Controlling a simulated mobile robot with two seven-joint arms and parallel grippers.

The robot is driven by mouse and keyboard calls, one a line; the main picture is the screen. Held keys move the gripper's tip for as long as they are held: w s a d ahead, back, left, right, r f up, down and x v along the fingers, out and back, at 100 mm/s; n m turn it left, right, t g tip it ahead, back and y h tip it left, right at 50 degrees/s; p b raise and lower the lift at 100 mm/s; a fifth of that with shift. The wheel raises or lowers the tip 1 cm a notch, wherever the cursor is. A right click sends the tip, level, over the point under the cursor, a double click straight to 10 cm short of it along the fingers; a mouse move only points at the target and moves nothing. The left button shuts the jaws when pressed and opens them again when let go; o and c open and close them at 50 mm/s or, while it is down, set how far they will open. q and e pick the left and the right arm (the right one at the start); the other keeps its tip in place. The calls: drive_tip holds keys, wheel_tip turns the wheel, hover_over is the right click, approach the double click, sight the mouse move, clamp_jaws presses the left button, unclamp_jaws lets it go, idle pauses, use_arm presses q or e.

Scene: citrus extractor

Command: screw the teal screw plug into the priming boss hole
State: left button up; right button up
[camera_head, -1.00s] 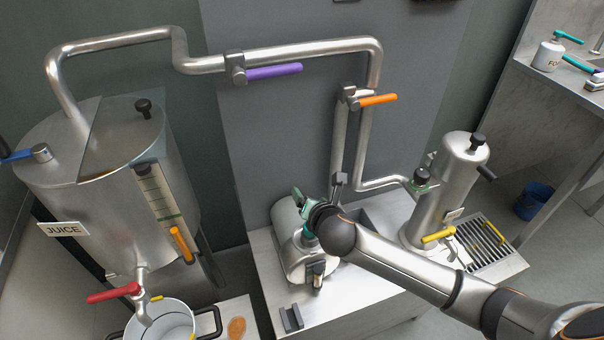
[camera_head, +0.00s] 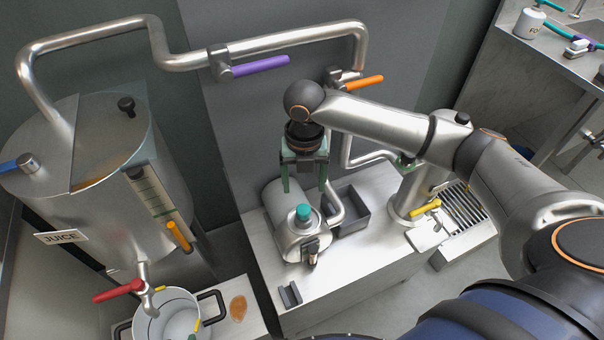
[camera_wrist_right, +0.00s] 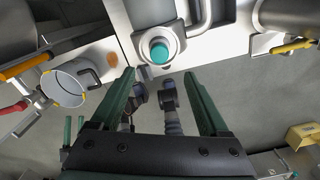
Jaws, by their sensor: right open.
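The teal screw plug (camera_head: 303,212) sits upright on the priming boss (camera_head: 303,225), on top of the rounded steel pump body. The hole is hidden under it, and I cannot tell how deep the threads sit. In the right wrist view the plug (camera_wrist_right: 160,50) shows from above as a teal disc with a pale ring around it. My right gripper (camera_head: 305,190) points down just above the plug, its two green fingers spread and empty. In the wrist view the fingers (camera_wrist_right: 159,74) are apart, with the plug beyond their tips. My left gripper is not in view.
A grey open tray (camera_head: 350,215) stands right of the pump. A small grey bracket (camera_head: 290,295) lies on the front of the bench. The juice tank (camera_head: 100,200) and a pot (camera_head: 170,318) are at left. Pipes with purple and orange handles run behind.

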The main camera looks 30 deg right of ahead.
sight(304, 209)
wheel_tip(304, 209, down, 11)
drive_tip(key=shift+r+b, duration=0.1)
drive_tip(key=shift+b, duration=0.7)
clamp_jaws()
drive_tip(key=m, duration=1.2)
drive_tip(key=shift+c, duration=1.6)
unclamp_jaws()
